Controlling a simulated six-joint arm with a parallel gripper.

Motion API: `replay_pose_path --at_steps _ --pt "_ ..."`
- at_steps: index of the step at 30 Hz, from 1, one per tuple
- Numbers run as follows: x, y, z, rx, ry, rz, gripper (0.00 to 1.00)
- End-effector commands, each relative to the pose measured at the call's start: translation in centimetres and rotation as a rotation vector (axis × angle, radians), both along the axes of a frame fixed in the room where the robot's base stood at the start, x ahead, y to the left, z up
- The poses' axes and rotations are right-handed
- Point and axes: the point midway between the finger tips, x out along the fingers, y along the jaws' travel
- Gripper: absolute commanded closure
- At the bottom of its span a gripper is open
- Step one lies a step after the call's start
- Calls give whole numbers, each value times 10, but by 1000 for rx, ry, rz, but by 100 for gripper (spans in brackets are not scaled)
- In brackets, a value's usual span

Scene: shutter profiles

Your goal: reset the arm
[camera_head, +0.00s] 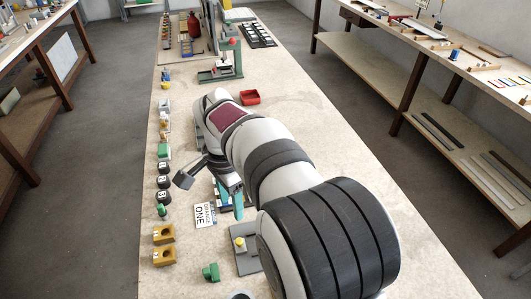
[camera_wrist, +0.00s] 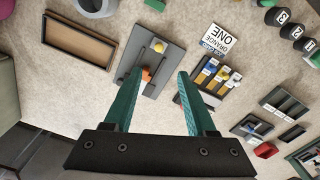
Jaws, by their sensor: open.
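My gripper (camera_wrist: 156,80) is open and empty in the wrist view, its two teal fingers apart above the bench. A grey plate (camera_wrist: 163,34) with a yellow knob (camera_wrist: 159,46) lies beyond the fingertips, and an orange part shows between the fingers near the left one. In the head view a teal finger of my gripper (camera_head: 238,203) shows below my arm, near the grey plate (camera_head: 245,262). The rest of the gripper is mostly hidden there by my arm.
An "ORANGE ONE" card (camera_head: 205,214) lies left of my arm. A red tray (camera_head: 249,97) and a green press (camera_head: 232,60) stand farther back. The bench right of my arm is clear.

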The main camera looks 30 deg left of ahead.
Motion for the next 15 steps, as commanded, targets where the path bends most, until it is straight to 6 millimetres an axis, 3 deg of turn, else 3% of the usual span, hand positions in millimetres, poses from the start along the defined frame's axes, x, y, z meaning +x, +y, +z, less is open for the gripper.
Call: replay_pose_path --at_steps 2,4,5,8,9,12,15 --pt "2 -4 2 1 1 -2 44" --pt "8 -28 12 7 6 -12 44" --pt "12 -47 20 11 10 -19 44" --pt "11 -139 47 36 27 -44 44" --pt "0 -178 54 50 35 -55 44" --pt "-47 -262 58 90 42 -77 44" --pt "-99 -307 46 126 36 -90 44"
